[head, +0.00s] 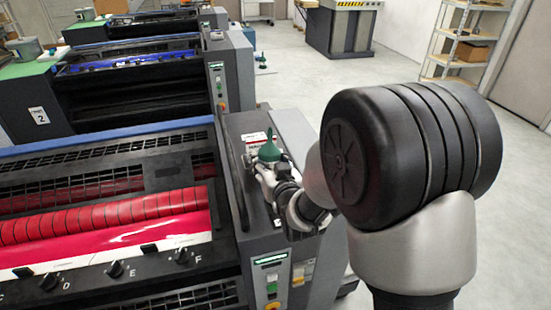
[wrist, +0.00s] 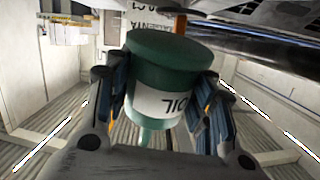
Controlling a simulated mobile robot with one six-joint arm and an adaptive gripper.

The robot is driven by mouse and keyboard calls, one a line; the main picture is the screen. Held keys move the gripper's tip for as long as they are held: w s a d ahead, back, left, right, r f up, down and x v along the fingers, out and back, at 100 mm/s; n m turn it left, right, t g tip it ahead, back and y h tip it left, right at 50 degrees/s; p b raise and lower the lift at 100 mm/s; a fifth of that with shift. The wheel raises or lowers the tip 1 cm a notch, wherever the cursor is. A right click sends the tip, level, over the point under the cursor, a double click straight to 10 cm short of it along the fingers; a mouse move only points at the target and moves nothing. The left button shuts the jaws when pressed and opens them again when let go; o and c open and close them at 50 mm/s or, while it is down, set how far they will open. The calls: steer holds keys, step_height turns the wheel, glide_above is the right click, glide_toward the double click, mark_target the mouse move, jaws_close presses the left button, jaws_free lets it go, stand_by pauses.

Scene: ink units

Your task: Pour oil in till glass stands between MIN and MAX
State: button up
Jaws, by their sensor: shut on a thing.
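A green oil can (wrist: 165,55) with a white label reading OIL sits between the two fingers of my gripper (wrist: 155,76) in the wrist view. The lettering looks upside down there, and a narrow green spout points to the bottom of the picture. No MIN or MAX marks are readable.
The nearest press has red ink rollers (head: 100,215) and a row of black knobs. A white-and-red label (head: 254,140) is near my gripper. More press units stand behind at the left. The grey floor (head: 290,85) is open in the aisle; shelves (head: 465,45) stand far right.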

steer(key=shift+s+a+f+m+g+p, duration=0.15)
steer(key=shift+s+g+p, duration=0.35)
steer(key=shift+p, duration=1)
steer(key=shift+s+f+m+g+p, duration=0.3)
steer(key=shift+g+p, duration=0.25)
steer(key=shift+p, duration=1)
steer(key=shift+s+a+f+m+g+p, duration=0.15)
steer(key=shift+s+g+p, duration=0.4)
steer(key=shift+p, duration=0.95)
steer(key=g+p, duration=0.1)
steer(key=p, duration=0.1)
steer(key=s+m+g+p, duration=0.1)
steer(key=p, duration=0.2)
steer(key=shift+s+a+f+g+p, duration=0.1)
steer(key=shift+s+f+g+p, duration=0.2)
steer(key=shift+f+p, duration=0.1)
steer(key=shift+s+f+g+p, duration=0.3)
steer(key=shift+g+p, duration=0.2)
steer(key=shift+p, duration=0.65)
steer(key=shift+s+a+m+g+p, duration=0.25)
steer(key=shift+g+p, duration=0.45)
steer(key=shift+p, duration=1.6)
steer(key=shift+s+d+f+g+p, duration=0.1)
steer(key=shift+s+f+g+p, duration=0.3)
steer(key=shift+p, duration=1.6)
